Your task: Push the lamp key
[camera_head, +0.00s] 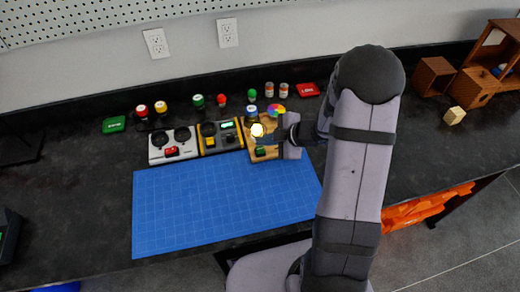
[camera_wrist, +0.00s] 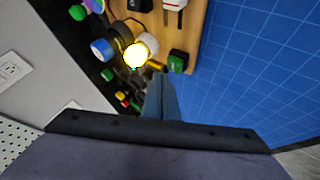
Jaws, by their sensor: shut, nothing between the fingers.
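A wooden panel (camera_head: 270,155) stands at the right end of a row of panels behind the blue mat. A round lamp (camera_head: 257,130) on it glows yellow; it also shows in the wrist view (camera_wrist: 134,55). A green key (camera_head: 260,152) sits on the same panel, nearer the mat, and appears in the wrist view (camera_wrist: 177,62). My gripper (camera_wrist: 160,80) is shut and empty. Its tips are over the panel, close to the lamp and the green key. I cannot tell whether they touch the key. Part of the panel is hidden by my gripper in the head view.
A white panel (camera_head: 160,154) and a yellow-black panel (camera_head: 235,144) stand left of the wooden one. Several coloured buttons and small jars (camera_head: 269,89) stand behind. The blue mat (camera_head: 210,205) in front is clear. Wooden boxes (camera_head: 433,77) stand at the right.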

